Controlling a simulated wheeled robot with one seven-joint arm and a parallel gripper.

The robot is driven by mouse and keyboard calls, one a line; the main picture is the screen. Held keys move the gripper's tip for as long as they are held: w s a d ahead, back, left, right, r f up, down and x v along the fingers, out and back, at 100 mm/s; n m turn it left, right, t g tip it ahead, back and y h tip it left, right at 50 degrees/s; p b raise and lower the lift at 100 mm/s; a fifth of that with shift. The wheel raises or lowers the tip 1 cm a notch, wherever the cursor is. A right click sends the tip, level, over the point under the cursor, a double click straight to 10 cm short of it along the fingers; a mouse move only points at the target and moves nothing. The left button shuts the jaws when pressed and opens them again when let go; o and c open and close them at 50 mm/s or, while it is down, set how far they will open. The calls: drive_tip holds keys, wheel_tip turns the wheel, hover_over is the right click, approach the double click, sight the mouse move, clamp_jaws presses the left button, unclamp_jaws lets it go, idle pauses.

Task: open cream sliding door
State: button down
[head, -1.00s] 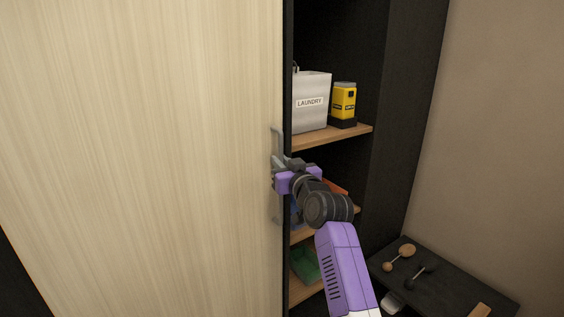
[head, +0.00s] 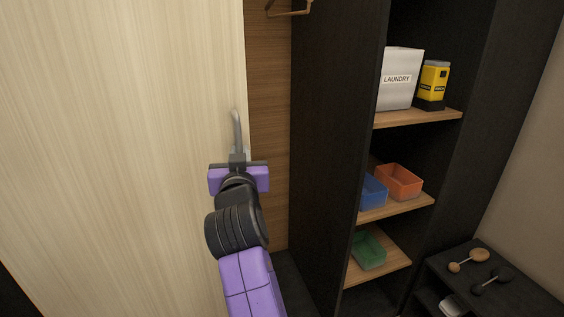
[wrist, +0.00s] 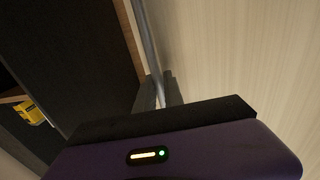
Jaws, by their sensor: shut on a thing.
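The cream sliding door (head: 120,140) fills the left of the head view, and its right edge stands left of a dark upright panel. A grey vertical bar handle (head: 237,128) is fixed near that edge. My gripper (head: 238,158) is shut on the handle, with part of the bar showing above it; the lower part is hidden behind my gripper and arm. In the wrist view the handle (wrist: 147,45) runs down between my fingers (wrist: 158,92), with the cream door (wrist: 240,50) on the right.
Right of the door is an open bay with a wooden back (head: 268,110) and a hanger (head: 290,10). Shelves beyond hold a laundry box (head: 402,85), a yellow container (head: 433,82), and blue (head: 373,192), orange (head: 399,181) and green (head: 369,250) bins. A low dark stand (head: 475,285) is at lower right.

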sight(156, 159)
drive_tip(key=s+a+b, duration=0.2)
drive_tip(key=a, duration=0.4)
drive_tip(key=s+a+b, duration=0.2)
drive_tip(key=a+b, duration=0.1)
drive_tip(key=a, duration=0.3)
drive_tip(key=s+a+b, duration=0.2)
drive_tip(key=a+b, duration=0.1)
drive_tip(key=a, duration=0.3)
drive_tip(key=c, duration=1.5)
unclamp_jaws()
drive_tip(key=shift+w, duration=0.1)
drive_tip(key=shift+o, duration=0.2)
drive_tip(key=s, duration=0.7)
drive_tip(key=shift+s+d+b, duration=0.35)
drive_tip(key=shift+s+d, duration=0.05)
